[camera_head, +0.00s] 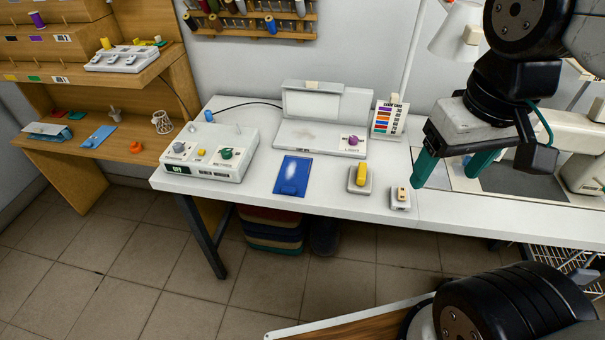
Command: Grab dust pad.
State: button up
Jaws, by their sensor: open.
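A flat blue pad (293,173) lies on the white table (340,202), left of its middle. It has a pale, dusty-looking patch and a small blue raised piece near its front edge. It looks most like the dust pad, but I see no label on it. My gripper (446,178) hangs over the right part of the table with its two green fingers apart and nothing between them. It is well to the right of the blue pad and does not touch it.
A control box (210,150) stands left of the pad, a light unit (325,115) behind it. Small blocks with a yellow piece (360,177) and a beige piece (400,197) stand between pad and gripper. A sewing machine (585,165) is at the right.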

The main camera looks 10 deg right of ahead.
aim_at(360, 182)
jog(key=u, duration=1.8)
jog(key=k, duration=0.9)
jog(key=z, duration=1.85)
jog(key=i, duration=0.5)
jog(key=z, duration=0.05)
